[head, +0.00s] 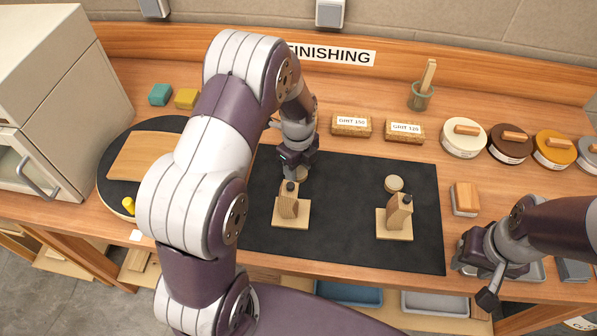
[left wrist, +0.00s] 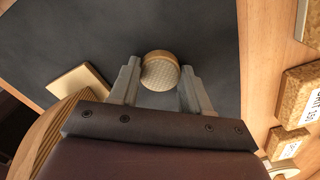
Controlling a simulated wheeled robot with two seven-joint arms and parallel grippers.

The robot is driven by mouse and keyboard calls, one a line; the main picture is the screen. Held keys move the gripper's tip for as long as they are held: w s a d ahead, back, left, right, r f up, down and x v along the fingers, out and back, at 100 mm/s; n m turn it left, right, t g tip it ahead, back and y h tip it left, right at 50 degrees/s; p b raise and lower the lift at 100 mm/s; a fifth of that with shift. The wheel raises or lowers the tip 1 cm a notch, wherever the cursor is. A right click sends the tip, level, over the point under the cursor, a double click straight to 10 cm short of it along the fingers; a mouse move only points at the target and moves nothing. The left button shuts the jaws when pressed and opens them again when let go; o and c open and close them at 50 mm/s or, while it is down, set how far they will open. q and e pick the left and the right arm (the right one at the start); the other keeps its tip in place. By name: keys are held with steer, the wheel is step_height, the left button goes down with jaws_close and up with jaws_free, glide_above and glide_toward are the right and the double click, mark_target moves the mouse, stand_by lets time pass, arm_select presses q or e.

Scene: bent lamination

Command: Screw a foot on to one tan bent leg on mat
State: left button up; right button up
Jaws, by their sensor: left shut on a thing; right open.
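Two tan bent legs stand on wooden bases on the dark mat (head: 345,235): a left leg (head: 287,207) and a right leg (head: 399,212), each with a dark tip at its top. My left gripper (head: 300,166) is shut on a round tan foot (head: 302,173), just behind the left leg. In the left wrist view this foot (left wrist: 160,70) sits between the fingertips, its dotted face showing. A second round foot (head: 393,184) lies on the mat behind the right leg. My right gripper (head: 487,284) is open and empty, right of the mat.
Two grit blocks (head: 351,125) lie behind the mat, with several round tins (head: 463,137) at the right. A sanding block (head: 465,199) lies beside the mat's right edge. A round turntable (head: 113,190) with a board is at the left. The mat between the legs is clear.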

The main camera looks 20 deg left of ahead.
mark_target(298, 171)
arm_select(q)
steer(key=shift+r, duration=0.6)
step_height(298, 171, up, 3)
steer(key=shift+w+f+b, duration=0.1)
steer(key=shift+b, duration=0.45)
steer(key=d+r+b, duration=0.1)
steer(key=d+r, duration=0.6)
steer(key=d, duration=0.4)
steer(key=shift+d+b, duration=0.3)
steer(key=shift+d, duration=0.05)
